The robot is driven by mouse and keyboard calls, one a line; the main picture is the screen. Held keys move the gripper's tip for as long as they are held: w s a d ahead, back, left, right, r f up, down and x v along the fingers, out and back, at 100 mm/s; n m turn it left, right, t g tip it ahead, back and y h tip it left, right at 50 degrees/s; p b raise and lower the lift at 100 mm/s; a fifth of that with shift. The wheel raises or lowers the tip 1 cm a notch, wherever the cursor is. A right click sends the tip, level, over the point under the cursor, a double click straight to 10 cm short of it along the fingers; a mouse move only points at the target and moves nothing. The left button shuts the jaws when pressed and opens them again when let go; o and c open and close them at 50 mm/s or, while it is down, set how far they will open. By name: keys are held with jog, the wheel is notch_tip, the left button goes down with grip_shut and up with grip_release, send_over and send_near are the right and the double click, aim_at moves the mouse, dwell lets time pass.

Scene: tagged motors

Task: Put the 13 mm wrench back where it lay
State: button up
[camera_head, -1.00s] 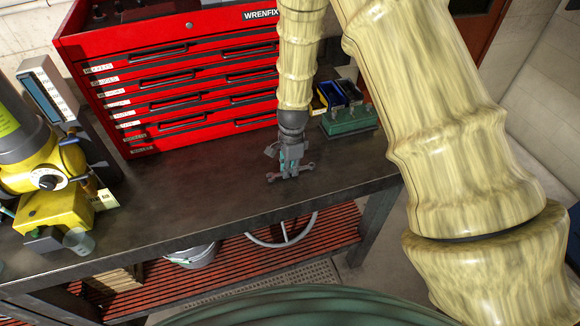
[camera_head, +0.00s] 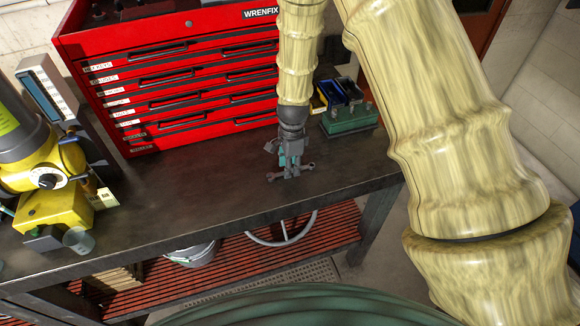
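A grey wrench (camera_head: 307,167) lies on the dark workbench top, its two ends showing to the left and right of my fingertips. My gripper (camera_head: 290,171) points down at the middle of the wrench, in front of the red tool chest. The fingers cover the wrench's middle. They are too small here to tell whether they are open or touch it. The size mark on the wrench cannot be read.
The red tool chest (camera_head: 190,92) stands at the back of the workbench (camera_head: 200,190). A green block with upright pins (camera_head: 350,119) and blue and yellow bins (camera_head: 335,94) are right of my gripper. A yellow machine (camera_head: 50,200) stands at left. The bench between is clear.

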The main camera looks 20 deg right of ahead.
notch_tip(320, 180, up, 11)
jog(key=shift+d+f, duration=0.15)
jog(key=shift+d, duration=0.1)
